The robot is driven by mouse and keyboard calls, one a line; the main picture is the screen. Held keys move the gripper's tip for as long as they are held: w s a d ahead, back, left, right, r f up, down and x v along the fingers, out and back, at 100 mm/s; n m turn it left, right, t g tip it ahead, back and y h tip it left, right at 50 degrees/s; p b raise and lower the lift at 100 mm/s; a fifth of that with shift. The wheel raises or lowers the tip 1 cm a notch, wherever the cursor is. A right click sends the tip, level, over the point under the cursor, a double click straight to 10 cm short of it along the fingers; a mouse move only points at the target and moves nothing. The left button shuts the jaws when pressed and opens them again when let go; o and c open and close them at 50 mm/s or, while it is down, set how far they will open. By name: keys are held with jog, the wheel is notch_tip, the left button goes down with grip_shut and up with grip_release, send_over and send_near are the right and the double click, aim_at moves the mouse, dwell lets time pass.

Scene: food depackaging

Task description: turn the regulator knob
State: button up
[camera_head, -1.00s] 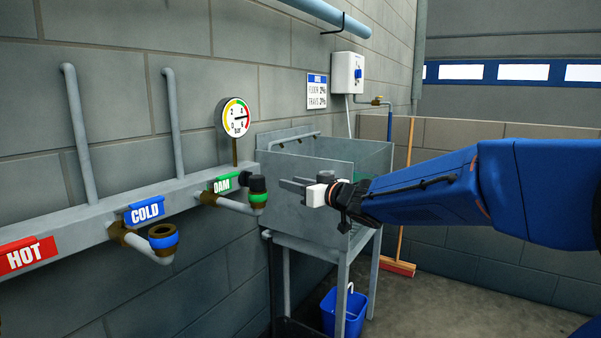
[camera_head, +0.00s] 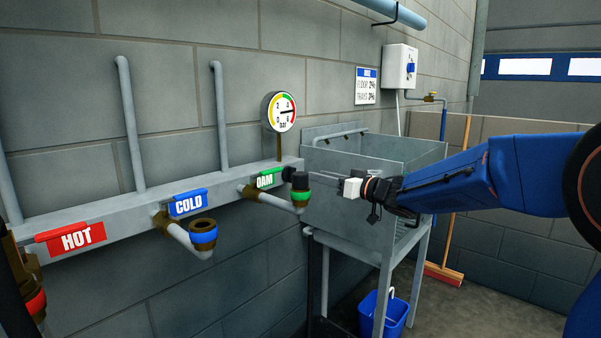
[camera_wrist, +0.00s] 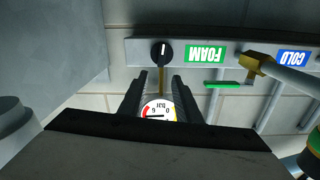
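The regulator knob, a black round knob with a white mark (camera_wrist: 161,50), is on the grey rail beside the green FOAM label in the wrist view. My gripper (camera_wrist: 160,77) is open and empty, with one dark finger on each side of the brass gauge stem as seen from the wrist. In the head view my gripper (camera_head: 316,177) is just right of the knob. I see no contact. The round gauge (camera_head: 279,112) stands above the rail.
The foam outlet with a green ring (camera_head: 301,190) juts out close to the knob. The cold outlet (camera_head: 203,234) is further left. A metal sink (camera_head: 375,200) stands behind my gripper, with a blue bucket (camera_head: 383,312) below.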

aim_at(295, 170)
jog(key=x, duration=0.9)
jog(key=shift+a, duration=0.15)
grip_shut()
